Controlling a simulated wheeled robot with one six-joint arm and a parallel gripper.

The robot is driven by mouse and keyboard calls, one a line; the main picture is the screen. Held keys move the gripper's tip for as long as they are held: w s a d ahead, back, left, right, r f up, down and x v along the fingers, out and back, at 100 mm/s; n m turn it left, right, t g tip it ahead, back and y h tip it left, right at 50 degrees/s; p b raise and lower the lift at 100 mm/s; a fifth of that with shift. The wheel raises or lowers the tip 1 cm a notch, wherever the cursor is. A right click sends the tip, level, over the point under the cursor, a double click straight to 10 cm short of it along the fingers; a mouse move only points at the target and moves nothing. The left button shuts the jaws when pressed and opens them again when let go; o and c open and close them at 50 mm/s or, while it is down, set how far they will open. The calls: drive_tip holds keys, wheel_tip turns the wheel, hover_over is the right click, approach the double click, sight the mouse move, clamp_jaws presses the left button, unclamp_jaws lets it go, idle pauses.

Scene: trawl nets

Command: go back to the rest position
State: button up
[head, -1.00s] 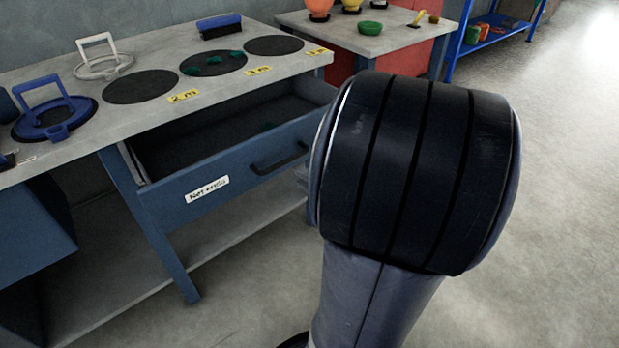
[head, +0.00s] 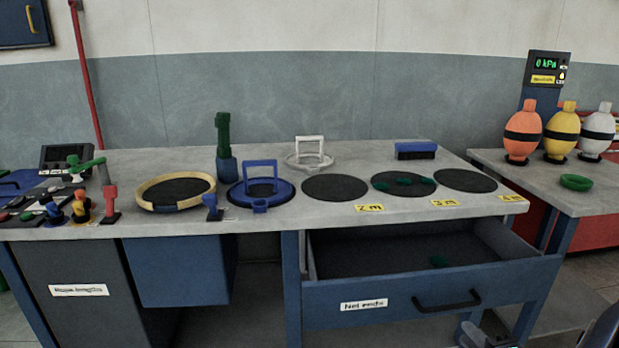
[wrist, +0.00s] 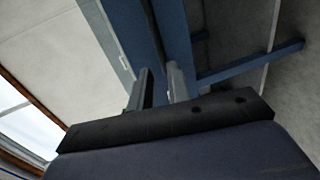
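My gripper (wrist: 157,85) shows in the wrist view with its two grey fingers apart and nothing between them. Behind the fingers are blue beams and pale and grey surfaces, and no object touches them. In the head view, a small grey part at the bottom edge right of the drawer handle may be my gripper, but it is cut off. A dark blue rounded part of my arm shows at the bottom right corner. The rest of my arm is out of the head view.
The grey workbench (head: 330,215) carries ring tools, a brush (head: 416,151) and dark discs. Its "Net ends" drawer (head: 375,300) stands open with a green scrap (head: 438,261) inside.

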sight(446, 309)
drive_tip(key=b+x, duration=0.2)
drive_tip(key=x, duration=0.8)
drive_tip(key=shift+w, duration=0.1)
drive_tip(key=shift+r, duration=0.1)
